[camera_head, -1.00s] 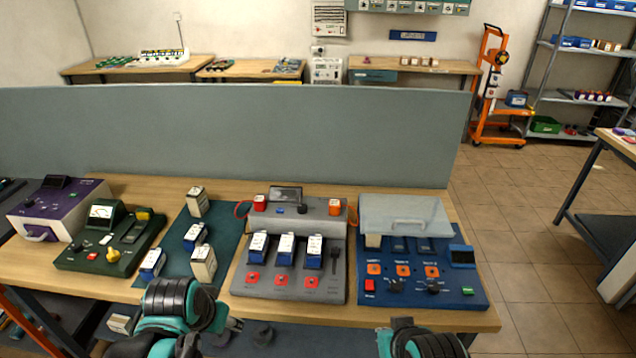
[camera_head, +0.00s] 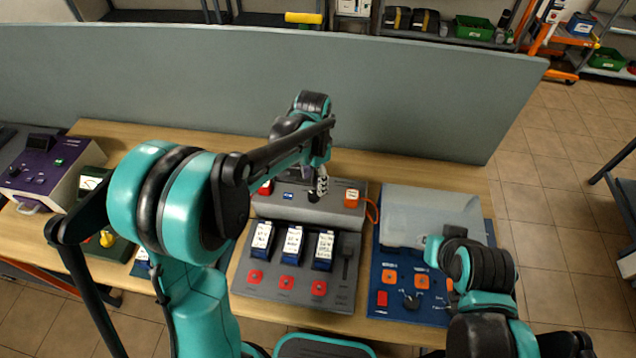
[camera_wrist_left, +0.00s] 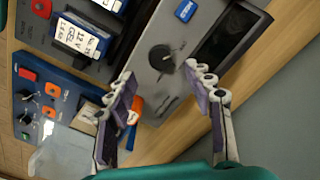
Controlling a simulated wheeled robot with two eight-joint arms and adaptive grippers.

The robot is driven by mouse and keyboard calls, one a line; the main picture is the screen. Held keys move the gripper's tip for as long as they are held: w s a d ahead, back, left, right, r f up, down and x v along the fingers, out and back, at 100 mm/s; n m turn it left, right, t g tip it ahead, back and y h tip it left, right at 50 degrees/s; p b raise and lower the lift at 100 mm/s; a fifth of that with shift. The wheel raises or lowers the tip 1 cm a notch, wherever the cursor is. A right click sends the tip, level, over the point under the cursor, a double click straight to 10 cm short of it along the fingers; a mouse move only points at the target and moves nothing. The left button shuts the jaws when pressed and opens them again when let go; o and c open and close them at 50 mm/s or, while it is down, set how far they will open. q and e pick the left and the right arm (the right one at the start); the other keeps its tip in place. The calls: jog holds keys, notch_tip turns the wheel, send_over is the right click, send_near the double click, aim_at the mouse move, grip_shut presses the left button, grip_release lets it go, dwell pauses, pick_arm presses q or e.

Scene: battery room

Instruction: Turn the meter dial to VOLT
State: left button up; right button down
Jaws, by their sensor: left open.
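The grey meter panel (camera_head: 340,212) stands at the back of the grey battery unit in the middle of the bench. Its black dial (camera_wrist_left: 163,58) shows clearly in the left wrist view; the lettering around it is too small to read. My left gripper (camera_head: 322,185) reaches over the panel from behind a large arm link in the head view. In the left wrist view, my left gripper (camera_wrist_left: 160,77) is open, its two fingers apart on either side of the dial's line, with nothing between them. I cannot tell whether a finger touches. My right gripper does not show.
Labelled batteries (camera_head: 293,242) stand in the grey unit. A blue panel (camera_head: 405,303) with a clear cover (camera_head: 425,212) stands to the right. A purple device (camera_head: 42,170) is at the far left. A grey partition (camera_head: 250,75) closes the bench's back.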

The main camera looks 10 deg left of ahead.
aim_at(314, 194)
pick_arm(q)
notch_tip(314, 194, down, 6)
jog(key=shift+w+r+b, duration=0.1)
jog(key=shift+r+b, duration=0.15)
jog(key=shift+b, duration=0.3)
jog(key=shift+f, duration=0.3)
jog(key=c, duration=1.2)
